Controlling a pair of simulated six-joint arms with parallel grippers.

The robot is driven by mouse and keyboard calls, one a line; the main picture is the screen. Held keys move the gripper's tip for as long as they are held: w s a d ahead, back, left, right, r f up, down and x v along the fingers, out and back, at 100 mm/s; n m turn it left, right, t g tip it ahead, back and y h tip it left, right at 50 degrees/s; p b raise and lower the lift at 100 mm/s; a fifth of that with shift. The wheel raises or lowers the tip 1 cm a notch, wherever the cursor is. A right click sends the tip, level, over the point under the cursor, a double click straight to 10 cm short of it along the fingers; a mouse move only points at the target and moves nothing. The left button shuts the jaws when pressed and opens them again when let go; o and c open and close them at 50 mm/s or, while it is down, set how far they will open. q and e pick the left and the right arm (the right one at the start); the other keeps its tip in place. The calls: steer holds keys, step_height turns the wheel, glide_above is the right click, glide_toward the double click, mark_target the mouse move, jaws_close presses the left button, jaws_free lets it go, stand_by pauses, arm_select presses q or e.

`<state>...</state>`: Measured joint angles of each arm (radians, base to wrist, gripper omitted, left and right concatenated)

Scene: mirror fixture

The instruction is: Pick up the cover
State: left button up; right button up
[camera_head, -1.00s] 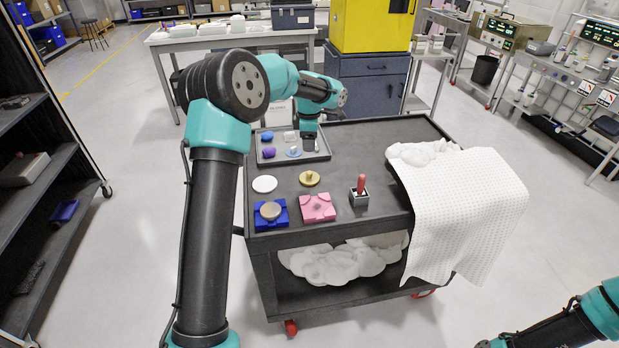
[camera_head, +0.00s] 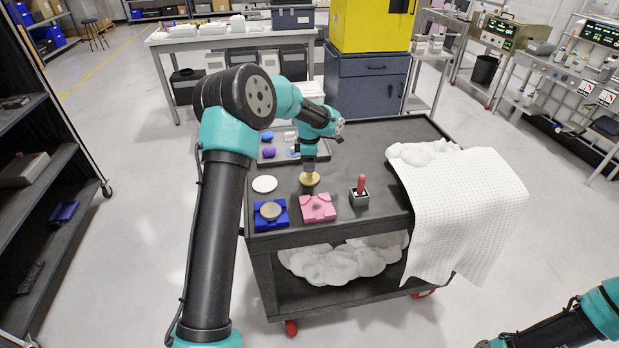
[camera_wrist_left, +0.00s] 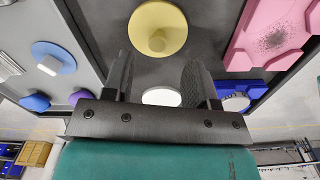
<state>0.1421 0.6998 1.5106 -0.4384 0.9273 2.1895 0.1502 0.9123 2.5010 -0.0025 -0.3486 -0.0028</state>
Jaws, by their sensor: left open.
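A round gold cover (camera_head: 310,187) with a central knob lies on the dark cart top, behind the pink block. In the left wrist view the cover (camera_wrist_left: 172,14) and its knob lie just beyond the fingertips. My left gripper (camera_head: 309,170) points down over the cover. Its two fingers (camera_wrist_left: 158,72) are spread, with nothing held between them. Whether the fingertips reach down beside the knob cannot be told. My right gripper is outside the picture; only part of the right arm shows at the lower right.
A white disc (camera_head: 264,184), a blue fixture (camera_head: 282,217) holding a round piece, a pink block (camera_head: 317,208) and a red-handled tool (camera_head: 361,186) stand nearby. A grey tray (camera_head: 268,160) with small parts lies behind. White cloth (camera_head: 465,195) drapes the cart's right side.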

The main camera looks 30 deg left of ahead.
mark_target(310, 176)
arm_select(q)
step_height(310, 176, down, 5)
steer(key=shift+w+r, duration=0.1)
steer(key=shift+w, duration=0.05)
steer(key=shift+c, duration=0.3)
jaws_close()
stand_by(0.5)
